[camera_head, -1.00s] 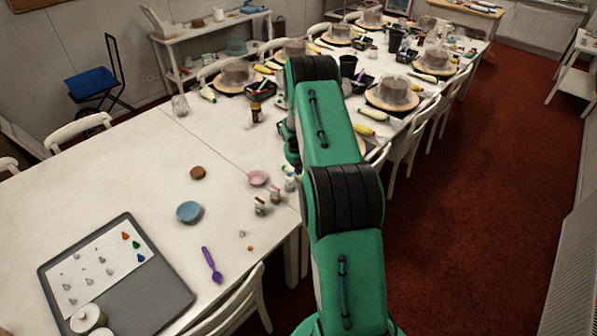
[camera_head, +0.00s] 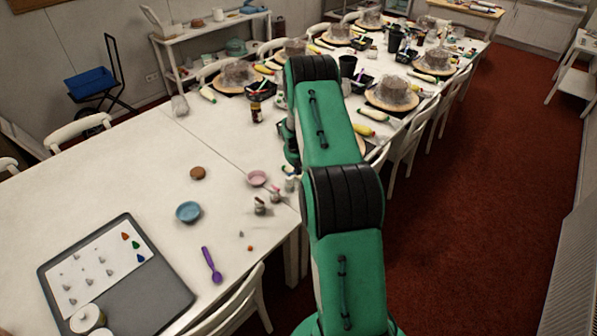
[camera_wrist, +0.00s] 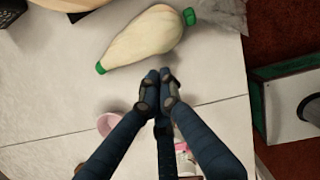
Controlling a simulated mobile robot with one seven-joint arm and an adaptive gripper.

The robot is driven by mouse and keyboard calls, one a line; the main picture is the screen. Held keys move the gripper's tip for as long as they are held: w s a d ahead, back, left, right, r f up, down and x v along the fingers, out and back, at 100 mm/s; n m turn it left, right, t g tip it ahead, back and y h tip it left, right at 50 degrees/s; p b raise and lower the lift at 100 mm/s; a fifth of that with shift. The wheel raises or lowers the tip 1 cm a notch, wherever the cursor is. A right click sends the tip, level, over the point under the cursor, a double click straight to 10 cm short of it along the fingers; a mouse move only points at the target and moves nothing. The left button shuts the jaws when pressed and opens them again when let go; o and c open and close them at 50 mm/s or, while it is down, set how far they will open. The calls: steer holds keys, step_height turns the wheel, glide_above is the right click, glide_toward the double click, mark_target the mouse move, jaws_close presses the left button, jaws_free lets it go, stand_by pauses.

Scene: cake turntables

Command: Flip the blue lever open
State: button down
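I cannot make out a blue lever in either view. In the wrist view my gripper (camera_wrist: 160,77) shows as dark blue jointed fingers. Their tips are drawn together over the white table (camera_wrist: 50,105), with nothing seen between them. The tips point towards a cream piping bag (camera_wrist: 146,38) with green ends and appear just short of it. In the head view my green arm reaches over the table and hides my gripper and the tabletop behind it.
A pink bowl (camera_wrist: 107,122) is partly behind a finger. In the head view, turntables with wrapped cakes (camera_head: 391,92) line the far table. A grey tray (camera_head: 152,292), blue bowl (camera_head: 188,212) and purple spoon (camera_head: 211,264) lie nearer. Chairs stand along the sides; red floor is open at right.

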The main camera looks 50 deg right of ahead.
steer(key=shift+w+a, duration=0.15)
steer(key=shift+a, duration=0.05)
steer(key=shift+w+a, duration=0.3)
steer(key=shift+a, duration=0.15)
stand_by(0.6)
steer(key=s+a+r, duration=0.1)
steer(key=s+r, duration=0.1)
steer(key=r, duration=0.3)
steer(key=s+a+r+p, duration=0.1)
steer(key=s+a+r, duration=0.1)
steer(key=s+r, duration=0.1)
steer(key=shift+v, duration=0.9)
steer(key=shift+s, duration=0.1)
